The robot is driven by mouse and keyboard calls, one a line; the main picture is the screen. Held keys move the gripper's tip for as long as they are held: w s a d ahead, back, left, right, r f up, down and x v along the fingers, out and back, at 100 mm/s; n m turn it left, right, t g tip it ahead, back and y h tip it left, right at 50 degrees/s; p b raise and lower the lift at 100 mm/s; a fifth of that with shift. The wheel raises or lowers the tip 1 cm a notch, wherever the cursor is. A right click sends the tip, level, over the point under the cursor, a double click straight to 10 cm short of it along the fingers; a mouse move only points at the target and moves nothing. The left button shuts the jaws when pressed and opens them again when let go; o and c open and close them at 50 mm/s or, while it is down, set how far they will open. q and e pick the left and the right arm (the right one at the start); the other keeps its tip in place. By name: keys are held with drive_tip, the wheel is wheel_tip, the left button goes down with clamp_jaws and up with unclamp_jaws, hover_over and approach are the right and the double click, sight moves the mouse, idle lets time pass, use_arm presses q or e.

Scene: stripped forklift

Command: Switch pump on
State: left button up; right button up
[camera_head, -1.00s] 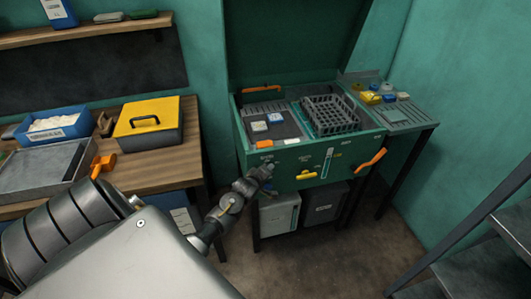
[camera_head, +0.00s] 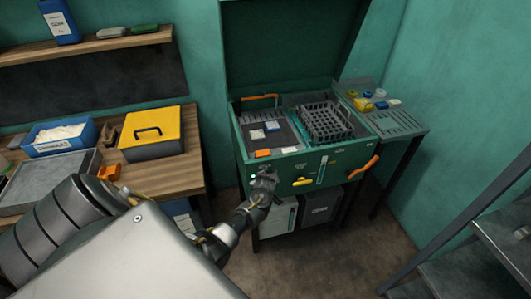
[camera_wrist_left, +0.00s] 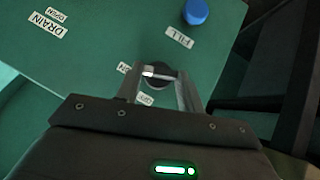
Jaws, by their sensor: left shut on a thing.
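The green machine (camera_head: 340,172) stands in the middle of the head view with its lid raised. My left gripper (camera_head: 266,178) is at the left part of its front panel. In the left wrist view the fingers (camera_wrist_left: 160,88) are shut on a dark round knob (camera_wrist_left: 163,73) on the green panel. Small white labels sit beside the knob, partly hidden by the fingers; one appears to read OFF. I cannot read which way the knob points. A blue knob (camera_wrist_left: 194,11) is near the FILL label (camera_wrist_left: 179,38), and a DRAIN label (camera_wrist_left: 46,22) is farther left. My right gripper is not in view.
A yellow handle (camera_head: 302,182) and an orange lever (camera_head: 363,168) stick out of the front panel. A dark rack (camera_head: 326,124) sits in the machine. A workbench (camera_head: 190,172) with a yellow-lidded box (camera_head: 152,130) is on the left. Metal shelving (camera_head: 480,265) is at the right.

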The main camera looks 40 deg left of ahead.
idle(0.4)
use_arm(q)
drive_tip(key=o, duration=1)
drive_tip(key=v, duration=1)
drive_tip(key=shift+s+d+r, duration=0.15)
drive_tip(key=shift+s+r, duration=0.05)
drive_tip(key=shift+r, duration=0.05)
